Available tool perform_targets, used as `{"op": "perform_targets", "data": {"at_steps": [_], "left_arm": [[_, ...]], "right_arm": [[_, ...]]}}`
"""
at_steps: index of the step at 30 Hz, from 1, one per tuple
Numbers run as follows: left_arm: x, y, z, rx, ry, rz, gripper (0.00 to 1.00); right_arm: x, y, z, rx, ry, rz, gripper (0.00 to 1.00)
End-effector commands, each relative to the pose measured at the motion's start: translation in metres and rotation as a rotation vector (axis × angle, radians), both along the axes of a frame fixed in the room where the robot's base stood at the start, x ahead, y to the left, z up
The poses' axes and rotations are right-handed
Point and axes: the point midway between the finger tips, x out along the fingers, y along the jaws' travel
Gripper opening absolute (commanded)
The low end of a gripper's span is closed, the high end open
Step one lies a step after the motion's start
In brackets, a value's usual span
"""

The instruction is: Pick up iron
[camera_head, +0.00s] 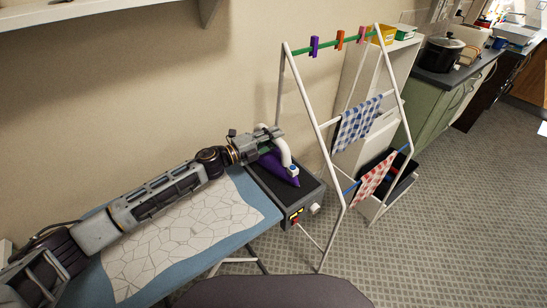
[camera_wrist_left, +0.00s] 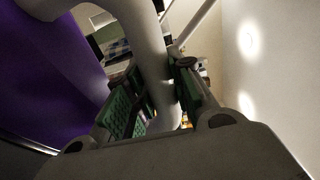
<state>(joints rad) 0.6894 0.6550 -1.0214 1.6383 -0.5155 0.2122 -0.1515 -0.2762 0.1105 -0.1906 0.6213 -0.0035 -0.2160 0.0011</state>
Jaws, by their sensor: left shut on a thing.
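My left gripper (camera_head: 272,139) reaches in from the left and is shut on the iron's handle. In the left wrist view the white handle (camera_wrist_left: 156,60) passes between the green-padded fingers of my left gripper (camera_wrist_left: 150,108), with the purple body (camera_wrist_left: 50,65) at the left. My right gripper is not in view.
The ironing board (camera_head: 165,235) has a blue cover with a white cracked pattern. A white drying rack (camera_head: 330,175) with clothespins and checked cloths stands right of the iron. A wall (camera_head: 150,90) is behind. Carpet (camera_head: 440,230) is clear at the right.

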Motion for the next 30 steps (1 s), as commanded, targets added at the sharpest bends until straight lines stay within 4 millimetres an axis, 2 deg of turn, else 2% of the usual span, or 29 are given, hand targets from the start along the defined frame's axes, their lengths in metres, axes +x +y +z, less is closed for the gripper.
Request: {"op": "perform_targets", "data": {"at_steps": [9, 14, 25, 30], "left_arm": [[-0.002, -0.001, 0.0, -0.002, 0.008, -0.004, 0.0], [-0.002, -0.001, 0.007, -0.001, 0.006, -0.004, 0.0], [-0.001, -0.001, 0.043, 0.0, -0.002, -0.003, 0.0], [0.0, 0.0, 0.061, 0.0, -0.004, -0.002, 0.0]], "right_arm": [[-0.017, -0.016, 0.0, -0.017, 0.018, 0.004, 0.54], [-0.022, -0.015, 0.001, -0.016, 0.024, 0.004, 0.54], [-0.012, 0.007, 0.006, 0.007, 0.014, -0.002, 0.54], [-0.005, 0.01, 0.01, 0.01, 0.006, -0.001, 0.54]]}}
